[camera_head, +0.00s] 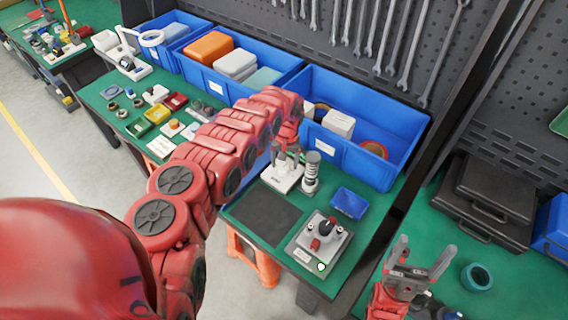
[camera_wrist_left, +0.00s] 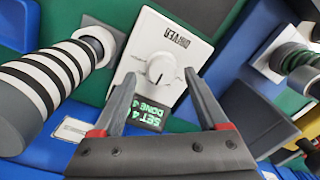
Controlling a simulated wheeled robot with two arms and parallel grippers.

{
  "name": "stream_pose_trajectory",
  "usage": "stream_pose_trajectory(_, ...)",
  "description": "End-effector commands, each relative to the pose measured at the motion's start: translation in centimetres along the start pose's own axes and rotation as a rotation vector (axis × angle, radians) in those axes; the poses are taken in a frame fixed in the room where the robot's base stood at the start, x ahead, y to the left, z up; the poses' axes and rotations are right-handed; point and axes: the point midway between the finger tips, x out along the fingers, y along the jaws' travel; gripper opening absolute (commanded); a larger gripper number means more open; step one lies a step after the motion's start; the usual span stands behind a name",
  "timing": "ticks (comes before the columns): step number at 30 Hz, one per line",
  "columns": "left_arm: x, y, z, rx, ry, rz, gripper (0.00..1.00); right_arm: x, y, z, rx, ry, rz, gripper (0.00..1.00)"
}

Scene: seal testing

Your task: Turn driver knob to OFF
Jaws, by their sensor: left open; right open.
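The driver (camera_wrist_left: 185,30) is a white box with an upside-down label in the left wrist view. Its round white knob (camera_wrist_left: 161,68) has a thin dark pointer mark facing the display side. A small dark display (camera_wrist_left: 143,118) with green text, "SET 4" and "DONE", lies beside it. My left gripper (camera_wrist_left: 160,77) is open, its fingers on either side of the knob in this view; contact cannot be told. In the head view the driver (camera_head: 279,182) sits on the green bench below my left gripper (camera_head: 287,154). My right gripper (camera_head: 426,258) is open and empty at lower right.
A striped cylinder (camera_head: 311,172) stands right beside the driver and looms in the left wrist view (camera_wrist_left: 50,82). A grey fixture (camera_head: 335,245), blue tray (camera_head: 349,203) and dark mat (camera_head: 262,217) are nearby. Blue bins (camera_head: 352,165) stand behind.

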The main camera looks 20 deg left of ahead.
Motion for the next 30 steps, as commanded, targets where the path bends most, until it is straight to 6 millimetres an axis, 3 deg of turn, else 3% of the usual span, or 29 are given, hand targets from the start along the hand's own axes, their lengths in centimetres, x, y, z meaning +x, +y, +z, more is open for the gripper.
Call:
stream_pose_trajectory(6, 1.32, -0.13, 0.07, -0.002, -0.001, -0.003, 0.76, 0.11, 0.00, -0.02, 0.000, 0.000, 0.000, 0.85)
stream_pose_trajectory(16, 1.48, -0.19, 0.03, -0.002, 0.001, -0.003, 0.76, 0.10, 0.00, -0.02, 0.000, 0.000, 0.000, 0.85)
stream_pose_trajectory(27, 1.48, -0.18, 0.04, -0.002, 0.001, -0.003, 0.10, 0.10, 0.00, -0.02, 0.000, 0.000, 0.000, 0.85)
stream_pose_trajectory(29, 1.48, -0.19, 0.04, -0.002, 0.001, -0.003, 0.00, 0.10, 0.00, -0.02, 0.000, 0.000, 0.000, 0.85)
stream_pose_trajectory(30, 1.48, -0.19, 0.03, -0.002, 0.001, -0.003, 0.00, 0.10, 0.00, -0.02, 0.000, 0.000, 0.000, 0.85)
